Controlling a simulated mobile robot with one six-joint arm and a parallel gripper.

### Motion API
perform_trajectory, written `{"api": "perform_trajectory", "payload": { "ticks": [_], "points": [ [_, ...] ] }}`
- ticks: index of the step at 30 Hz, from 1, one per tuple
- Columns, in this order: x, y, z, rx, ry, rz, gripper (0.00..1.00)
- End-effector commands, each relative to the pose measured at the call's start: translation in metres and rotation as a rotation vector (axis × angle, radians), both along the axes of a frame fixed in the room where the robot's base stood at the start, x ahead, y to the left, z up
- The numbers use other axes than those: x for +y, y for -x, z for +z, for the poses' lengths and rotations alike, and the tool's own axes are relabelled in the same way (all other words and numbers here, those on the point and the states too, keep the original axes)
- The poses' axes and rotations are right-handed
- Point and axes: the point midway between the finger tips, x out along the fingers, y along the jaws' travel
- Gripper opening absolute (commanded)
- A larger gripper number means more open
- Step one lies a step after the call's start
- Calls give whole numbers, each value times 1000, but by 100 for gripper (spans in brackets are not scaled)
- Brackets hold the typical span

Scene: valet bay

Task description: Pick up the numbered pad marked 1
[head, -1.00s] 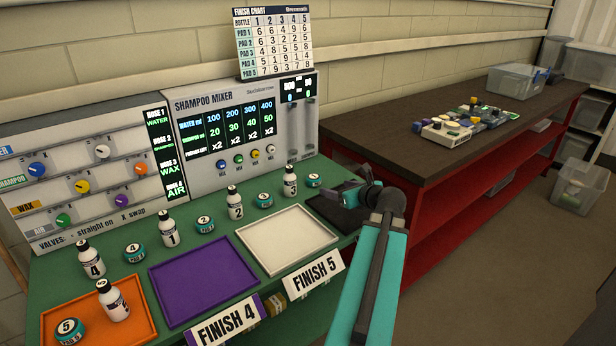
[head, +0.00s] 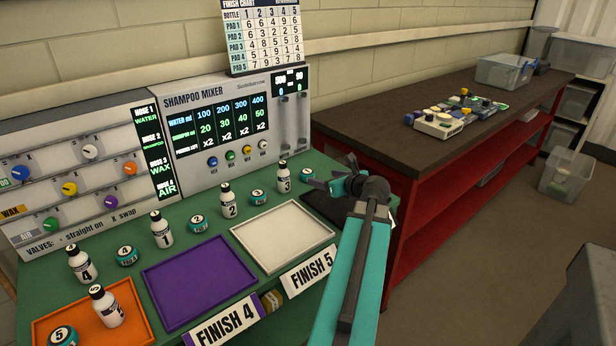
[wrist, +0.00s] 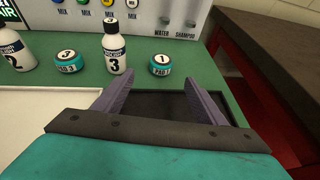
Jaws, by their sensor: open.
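The pad marked 1 (wrist: 160,64) is a small round teal pad with a white numbered top. It sits on the green bench near the mixer, just beyond and between my fingertips in the wrist view. In the head view the same pad (head: 306,174) is at the far right of the row, close to my gripper (head: 330,184). My gripper (wrist: 160,80) is open with nothing between its fingers. Bottle 3 (wrist: 115,50) stands just left of the pad, and pad 3 (wrist: 69,61) is further left.
A black tray (wrist: 180,108) lies under the fingers. A white tray (head: 283,262) and a purple tray (head: 200,285) are to the left. The shampoo mixer (head: 230,125) stands behind. A dark-topped red workbench (head: 430,165) rises at the right.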

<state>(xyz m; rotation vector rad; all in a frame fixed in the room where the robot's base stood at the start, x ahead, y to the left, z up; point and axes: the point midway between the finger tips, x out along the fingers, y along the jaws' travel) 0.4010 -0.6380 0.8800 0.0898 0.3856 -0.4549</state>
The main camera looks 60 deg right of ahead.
Motion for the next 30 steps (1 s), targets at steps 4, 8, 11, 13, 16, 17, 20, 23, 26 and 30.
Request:
{"api": "perform_trajectory", "payload": {
  "ticks": [4,8,11,13,16,17,20,23,26,30],
  "points": [
    [-10,-17,-8,1,-1,1,65],
    [-17,-31,-14,0,0,0,65],
    [-22,-41,-19,1,-1,1,65],
    [-25,-46,-22,1,0,0,65],
    [-28,-51,-24,0,0,-1,65],
    [-28,-52,-25,0,0,-1,65],
    [-28,-53,-25,0,1,-2,65],
    [-28,-53,-25,0,0,-2,65],
    [-28,-53,-25,0,0,-2,65],
    [-29,-54,-26,0,0,-2,65]
  ]
}}
